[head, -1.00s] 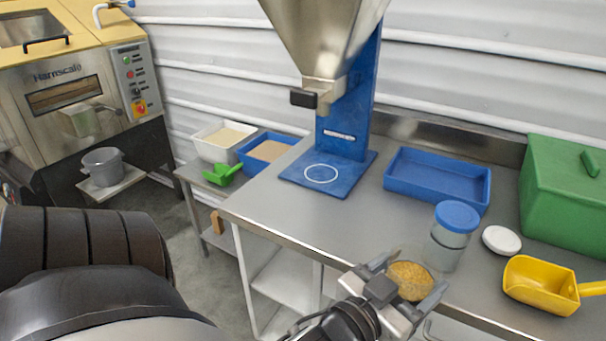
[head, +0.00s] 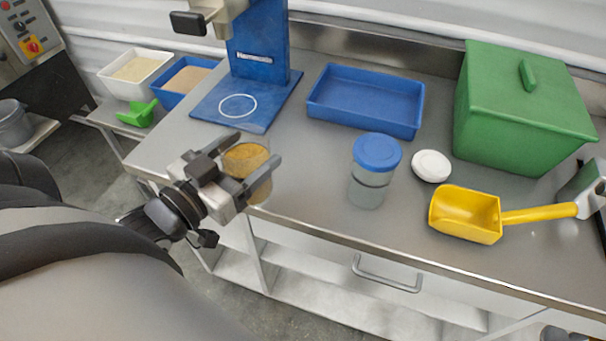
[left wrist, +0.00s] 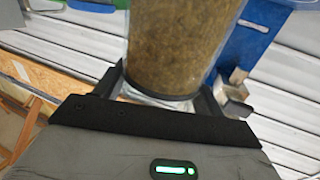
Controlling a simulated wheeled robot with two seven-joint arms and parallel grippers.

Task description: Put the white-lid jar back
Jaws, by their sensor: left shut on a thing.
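My left gripper (head: 232,178) is shut on a clear, open-topped jar (head: 258,188) of golden-brown granules. The jar is over the front edge area of the steel table, in front of the blue hopper stand; I cannot tell if it touches the table. In the left wrist view the jar (left wrist: 175,50) stands between the fingers, full of granules. A white lid (head: 431,166) lies flat on the table, apart from the jar. A grey part, apparently my right gripper (head: 592,198), shows at the right edge by the scoop handle; its jaws are unclear.
A blue-lidded jar (head: 373,172) stands left of the white lid. A yellow scoop (head: 465,214) lies to its right. A blue tray (head: 366,98) and a green bin (head: 520,100) stand behind. The hopper's blue base (head: 262,108) is at the left. Bare table lies between the base and the blue-lidded jar.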

